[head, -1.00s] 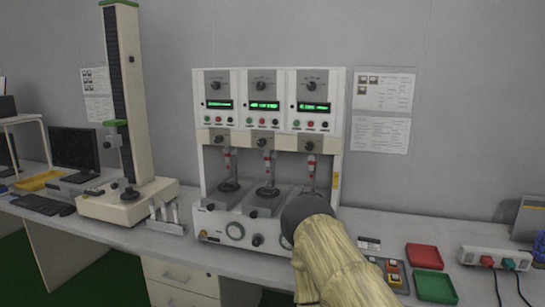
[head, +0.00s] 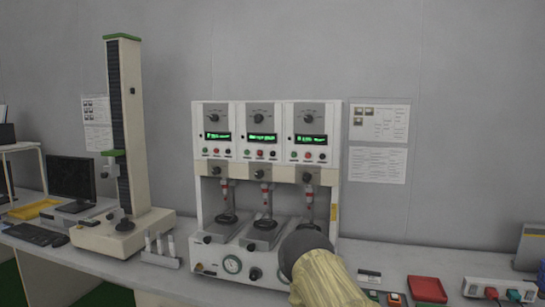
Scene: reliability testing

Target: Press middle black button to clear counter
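The test machine (head: 198,200) stands on the bench against the wall with three side-by-side control panels. The middle panel (head: 242,117) has a dark knob (head: 259,118) at the top and a lit green counter display (head: 262,137). A row of small buttons (head: 260,154) sits under that display; they are too small to tell the black one surely. My arm, in a beige cover (head: 328,280) with a dark rounded end (head: 304,246), rises from the bottom edge in front of the machine's lower right. It is well below the buttons and hides the lower right station. No gripper fingers show.
A tall test stand (head: 128,120), a monitor (head: 72,178) and a keyboard (head: 32,235) are at left. A red tray (head: 427,289) and a white socket box (head: 497,290) lie at right. Papers (head: 378,135) hang on the wall. The space before the panels is clear.

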